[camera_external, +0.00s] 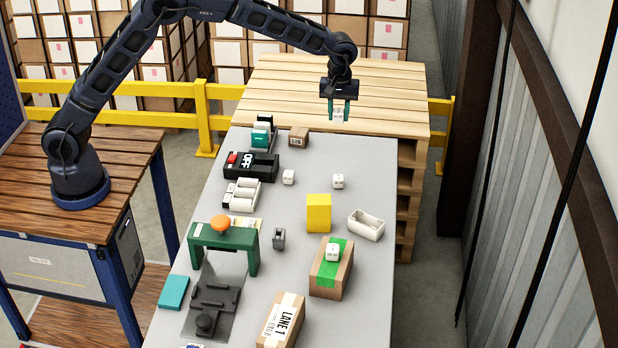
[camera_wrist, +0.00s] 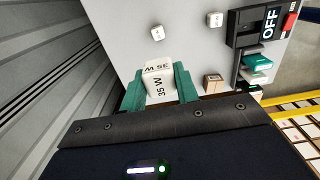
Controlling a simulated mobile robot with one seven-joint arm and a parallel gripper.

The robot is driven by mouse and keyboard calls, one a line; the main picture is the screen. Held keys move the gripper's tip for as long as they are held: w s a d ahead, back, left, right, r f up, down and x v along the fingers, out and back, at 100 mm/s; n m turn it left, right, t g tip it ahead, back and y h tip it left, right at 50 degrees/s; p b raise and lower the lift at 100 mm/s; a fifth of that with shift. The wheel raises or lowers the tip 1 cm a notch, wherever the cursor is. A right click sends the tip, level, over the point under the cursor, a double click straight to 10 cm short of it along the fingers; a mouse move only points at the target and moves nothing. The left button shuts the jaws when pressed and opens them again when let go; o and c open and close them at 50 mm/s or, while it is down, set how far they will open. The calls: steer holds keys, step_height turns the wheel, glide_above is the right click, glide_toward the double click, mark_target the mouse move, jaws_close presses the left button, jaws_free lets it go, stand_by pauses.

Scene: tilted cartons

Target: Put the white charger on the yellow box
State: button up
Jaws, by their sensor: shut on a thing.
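My gripper (camera_external: 339,110) is raised above the far end of the grey table, near the wooden pallets. Its green fingers are shut on a white charger (camera_external: 339,115), held in the air. In the wrist view the charger (camera_wrist: 159,82) shows "35 W" print between the fingertips (camera_wrist: 160,90). The yellow box (camera_external: 318,213) stands upright on the table, nearer the external camera than my gripper. Its top looks bare. Other white chargers are on the table, one (camera_external: 288,177) left of centre and one (camera_external: 338,181) behind the yellow box. A third charger (camera_external: 333,252) sits on a green-taped carton.
The taped carton (camera_external: 327,281) and an open white bin (camera_external: 366,225) stand close to the yellow box. A green stand with an orange knob (camera_external: 222,235), a black OFF switch box (camera_external: 250,165) and a small carton (camera_external: 299,137) are on the left side.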

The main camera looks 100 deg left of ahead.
step_height(320, 180, up, 6)
glide_above(319, 199)
step_height(319, 199, down, 20)
steer(key=shift+r, duration=0.1)
steer(key=shift+f, duration=0.2)
steer(key=o, duration=1)
steer(key=shift+r, duration=0.1)
